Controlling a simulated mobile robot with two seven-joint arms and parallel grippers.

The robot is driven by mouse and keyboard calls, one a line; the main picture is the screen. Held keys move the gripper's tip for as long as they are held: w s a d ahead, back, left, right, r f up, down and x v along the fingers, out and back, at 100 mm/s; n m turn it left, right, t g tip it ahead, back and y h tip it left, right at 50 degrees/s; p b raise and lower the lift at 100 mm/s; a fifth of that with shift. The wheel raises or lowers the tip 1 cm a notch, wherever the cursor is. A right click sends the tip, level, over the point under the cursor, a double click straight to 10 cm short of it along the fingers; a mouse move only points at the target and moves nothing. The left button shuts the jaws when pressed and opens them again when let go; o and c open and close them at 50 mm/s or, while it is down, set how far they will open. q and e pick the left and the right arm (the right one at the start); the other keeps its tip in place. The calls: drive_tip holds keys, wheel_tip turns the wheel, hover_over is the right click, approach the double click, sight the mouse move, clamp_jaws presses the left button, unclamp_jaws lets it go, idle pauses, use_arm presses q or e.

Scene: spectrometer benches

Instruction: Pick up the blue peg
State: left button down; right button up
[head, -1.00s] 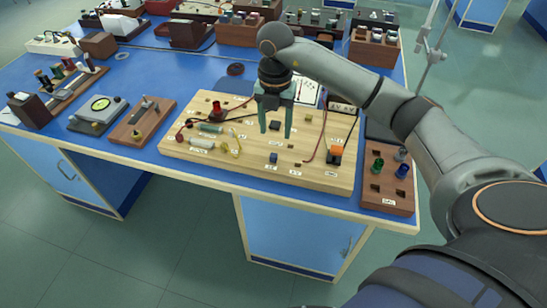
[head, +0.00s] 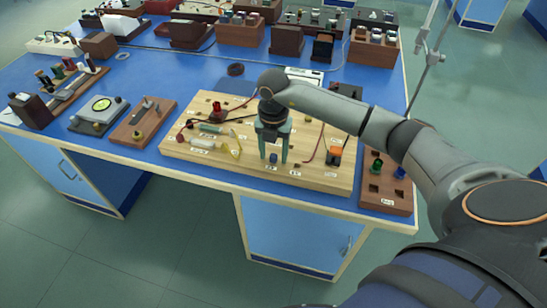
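My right gripper (head: 273,160) is over the board, pointing down and open. Another blue piece (head: 399,172) stands in the dark wooden rack (head: 385,205) at the right, partly hidden by my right arm, beside a green piece (head: 376,166). My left gripper is not in view.
The board also carries a red piece (head: 217,110), an orange-topped block (head: 335,153), wires and resistor-like parts. A brown block with a lever (head: 143,122) and a meter (head: 99,112) stand to the left. Several wooden boxes line the back of the blue table.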

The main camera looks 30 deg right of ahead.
sight(273, 155)
clamp_jaws()
idle(0.6)
drive_tip(key=shift+r, duration=0.45)
wheel_tip(273, 155, up, 2)
drive_tip(key=shift+r+b, duration=0.2)
drive_tip(key=shift+b, duration=0.15)
drive_tip(key=s+a+r+p, duration=0.2)
drive_tip(key=s+a+r, duration=0.2)
drive_tip(key=a+r, duration=0.8)
drive_tip(key=shift+a+r, duration=0.4)
drive_tip(key=shift+a, duration=0.3)
